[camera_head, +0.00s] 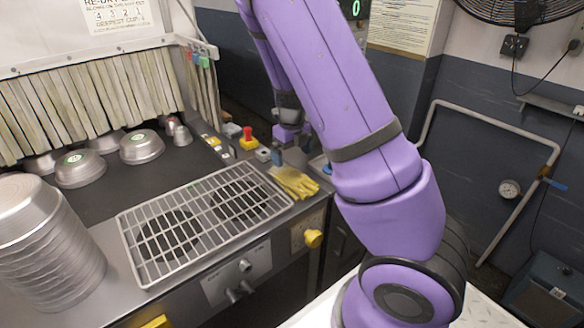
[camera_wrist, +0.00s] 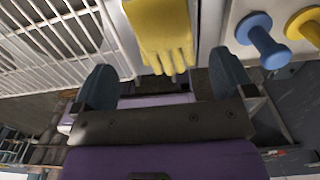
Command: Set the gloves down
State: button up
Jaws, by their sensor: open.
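The yellow gloves (camera_head: 295,182) lie at the front right corner of the steel counter, just right of the wire rack. In the wrist view the gloves (camera_wrist: 160,30) show at top centre, with their finger ends pointing toward my gripper (camera_wrist: 162,62). My gripper is open, with one blue-grey finger on either side of the gloves' line and nothing held between them. In the head view my gripper (camera_head: 290,152) is just behind the gloves, partly hidden by my purple arm. Whether the fingers touch the gloves cannot be told.
The wire rack (camera_head: 200,225) covers dark openings in the counter. A tall stack of metal pans (camera_head: 45,250) stands at the left. Several upturned pans (camera_head: 80,168) sit under the strip curtain (camera_head: 90,105). A red button (camera_head: 248,133) and a yellow knob (camera_head: 313,238) are near the gloves.

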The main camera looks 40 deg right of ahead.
jog(key=s+a+r+n+t+y, duration=0.1)
jog(key=s+a+r+n, duration=0.35)
jog(key=r+n, duration=0.45)
jog(key=s+a+r+n+t+y, duration=0.15)
jog(key=s+a+r+n, duration=0.3)
jog(key=r+n, duration=0.5)
jog(key=s+a+r+n+t+h, duration=0.1)
jog(key=s+r+n, duration=0.3)
jog(key=s+n, duration=0.4)
jog(key=s+a+r+n+t+h, duration=0.1)
jog(key=s+a+r+n, duration=0.2)
jog(key=s+r+n, duration=0.2)
jog(key=shift+s+r+n+t, duration=0.25)
jog(key=shift+s+n+t, duration=0.1)
jog(key=shift+s+n, duration=1.45)
jog(key=shift+w+n+h, duration=0.25)
jog(key=shift+w, duration=0.05)
